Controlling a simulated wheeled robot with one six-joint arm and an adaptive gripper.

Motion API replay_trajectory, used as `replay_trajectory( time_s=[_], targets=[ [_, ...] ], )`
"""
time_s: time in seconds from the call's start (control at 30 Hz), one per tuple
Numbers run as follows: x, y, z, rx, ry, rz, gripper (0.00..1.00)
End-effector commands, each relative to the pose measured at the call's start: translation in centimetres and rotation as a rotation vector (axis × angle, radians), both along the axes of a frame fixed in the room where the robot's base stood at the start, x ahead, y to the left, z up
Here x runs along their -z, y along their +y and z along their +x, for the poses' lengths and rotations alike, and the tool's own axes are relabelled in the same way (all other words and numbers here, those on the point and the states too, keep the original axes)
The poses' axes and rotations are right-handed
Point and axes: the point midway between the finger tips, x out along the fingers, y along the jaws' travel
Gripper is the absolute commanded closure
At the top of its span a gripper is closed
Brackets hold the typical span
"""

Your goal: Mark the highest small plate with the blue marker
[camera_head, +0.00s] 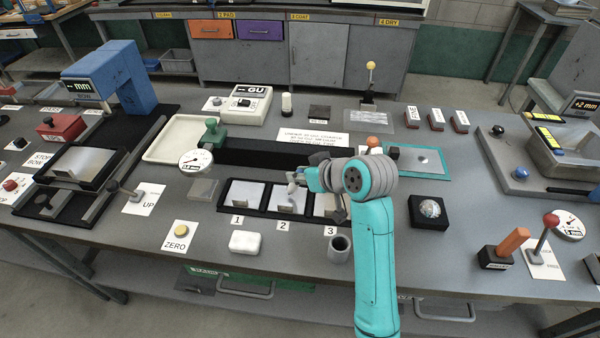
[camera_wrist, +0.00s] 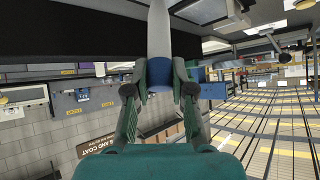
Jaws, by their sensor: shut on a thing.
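Three small grey plates lie in a black tray (camera_head: 262,212) at the front middle of the bench: plate 1 (camera_head: 246,193), plate 2 (camera_head: 285,204) and plate 3 (camera_head: 325,205). I cannot tell from here which plate is highest. My gripper (camera_head: 304,178) is above the tray, around plates 2 and 3, and my arm partly hides plate 3. In the wrist view my gripper (camera_wrist: 159,82) is shut on a pale, tapered thing with a blue band, apparently the blue marker (camera_wrist: 159,42). I cannot tell whether its tip touches a plate.
A white block (camera_head: 246,241) and a grey cup (camera_head: 339,247) stand in front of the tray. A round dial (camera_head: 195,160) and a green-knobbed tool (camera_head: 214,131) are behind left. A black box with a ball (camera_head: 429,211) stands right of my arm.

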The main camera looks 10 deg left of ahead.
Motion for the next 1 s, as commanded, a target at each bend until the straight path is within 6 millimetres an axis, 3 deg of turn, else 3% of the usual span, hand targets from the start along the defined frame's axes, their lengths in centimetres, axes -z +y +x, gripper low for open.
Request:
replay_trajectory(
  time_s=[1.0],
  targets=[
    [0.64, 0.00, 0.00, 0.000, 0.000, 0.000, 1.00]
  ],
)
